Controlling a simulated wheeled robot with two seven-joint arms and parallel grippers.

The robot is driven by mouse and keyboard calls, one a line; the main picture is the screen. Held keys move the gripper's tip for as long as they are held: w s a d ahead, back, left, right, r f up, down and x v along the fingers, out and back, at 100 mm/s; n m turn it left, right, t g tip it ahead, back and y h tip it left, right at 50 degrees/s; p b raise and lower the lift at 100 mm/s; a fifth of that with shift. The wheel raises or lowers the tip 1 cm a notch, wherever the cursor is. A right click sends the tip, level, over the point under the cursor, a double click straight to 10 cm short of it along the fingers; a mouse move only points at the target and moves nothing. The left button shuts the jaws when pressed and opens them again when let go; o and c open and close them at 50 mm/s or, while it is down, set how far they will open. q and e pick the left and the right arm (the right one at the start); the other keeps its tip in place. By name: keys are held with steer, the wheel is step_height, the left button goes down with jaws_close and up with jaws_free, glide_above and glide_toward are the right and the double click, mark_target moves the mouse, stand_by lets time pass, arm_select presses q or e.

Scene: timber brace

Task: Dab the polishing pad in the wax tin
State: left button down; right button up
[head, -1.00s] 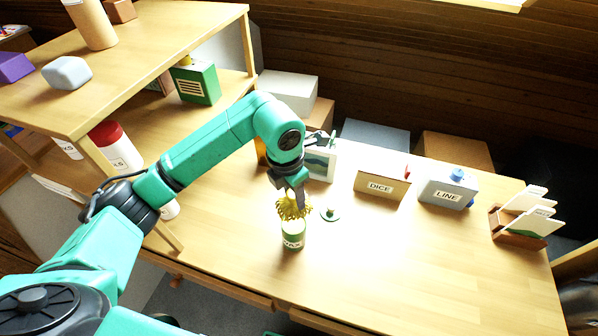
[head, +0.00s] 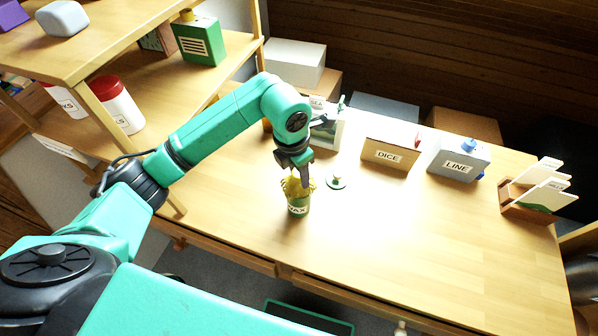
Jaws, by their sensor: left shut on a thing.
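The wax tin (head: 298,206) stands upright on the wooden table, with a green and white body and a label that reads WAX. The yellow fringed polishing pad (head: 297,186) is at the tin's mouth and covers its opening; how deep it sits inside is hidden. My left gripper (head: 298,171) is directly above the tin, pointing down, shut on the pad. A small round green and white lid with a knob (head: 336,181) lies on the table just right of the tin. My right gripper is not in view.
Boxes labelled DICE (head: 390,154) and LINE (head: 458,160) stand along the back, with a card rack (head: 530,200) at the right. A wooden shelf (head: 130,60) with bottles and boxes rises at the left.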

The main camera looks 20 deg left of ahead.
mark_target(296, 173)
arm_select(q)
steer(key=shift+f+b, duration=0.5)
stand_by(0.5)
steer(key=shift+f, duration=0.1)
stand_by(1.1)
steer(key=shift+r+p, duration=2.05)
steer(key=shift+r, duration=1.6)
steer(key=shift+f, duration=0.1)
steer(key=shift+s+a+f+m, duration=0.1)
steer(key=shift+a+f+m, duration=0.05)
steer(key=shift+m, duration=0.45)
steer(key=shift+s+a+f+m, duration=0.1)
steer(key=shift+f+m, duration=0.05)
steer(key=shift+m, duration=0.45)
steer(key=s+a+f+m+g, duration=0.1)
steer(key=s+a+f+m, duration=0.1)
steer(key=m, duration=1.1)
steer(key=s+a+f+m+g, duration=0.1)
steer(key=s+a+f+m, duration=0.2)
steer(key=m, duration=1)
steer(key=shift+s+a+g+y, duration=0.2)
steer(key=shift+s+g+y, duration=0.1)
steer(key=shift+y, duration=0.1)
